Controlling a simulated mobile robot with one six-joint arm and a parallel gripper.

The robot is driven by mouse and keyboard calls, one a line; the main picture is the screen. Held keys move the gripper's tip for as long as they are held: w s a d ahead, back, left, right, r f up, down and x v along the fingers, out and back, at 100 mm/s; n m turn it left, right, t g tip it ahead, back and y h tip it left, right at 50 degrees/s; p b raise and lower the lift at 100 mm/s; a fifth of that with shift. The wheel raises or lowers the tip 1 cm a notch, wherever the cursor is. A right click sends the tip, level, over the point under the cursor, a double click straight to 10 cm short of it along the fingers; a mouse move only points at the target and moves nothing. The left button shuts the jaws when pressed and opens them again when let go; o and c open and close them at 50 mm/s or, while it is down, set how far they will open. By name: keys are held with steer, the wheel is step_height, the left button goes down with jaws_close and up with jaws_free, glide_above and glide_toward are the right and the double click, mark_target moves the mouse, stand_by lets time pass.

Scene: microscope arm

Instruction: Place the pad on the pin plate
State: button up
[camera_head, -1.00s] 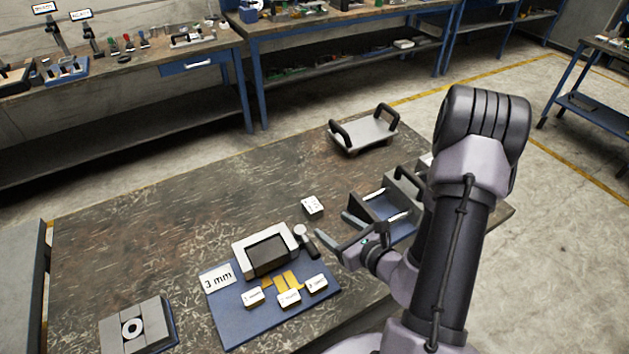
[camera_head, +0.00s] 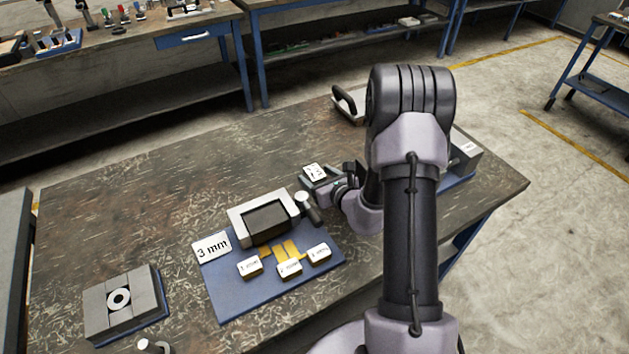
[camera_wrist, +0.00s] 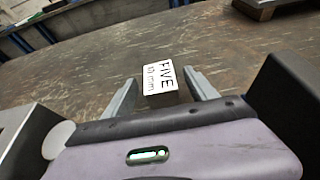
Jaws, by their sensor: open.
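A small block with a white top (camera_head: 314,171) stands on the bench. In the wrist view, the block (camera_wrist: 160,80) reads "FIVE 10 mm". My gripper (camera_wrist: 163,82) is open, with one finger on either side of the block and a gap showing at each side. In the head view, my gripper is low beside the block, partly hidden by the wrist. A blue plate (camera_head: 228,291) with a "3 mm" label (camera_head: 213,246) carries a grey frame with a dark recess (camera_head: 265,222). I cannot tell which thing is the pad or the pin plate.
Several small white-topped blocks (camera_head: 289,268) and yellow pieces lie on the blue plate. A round-headed clamp (camera_head: 305,202) stands by the frame. A grey block with a white ring (camera_head: 119,299) sits at front left. The bench's left back is clear.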

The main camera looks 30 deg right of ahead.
steer(key=shift+w, duration=0.15)
steer(key=shift+c, duration=0.5)
jaws_close()
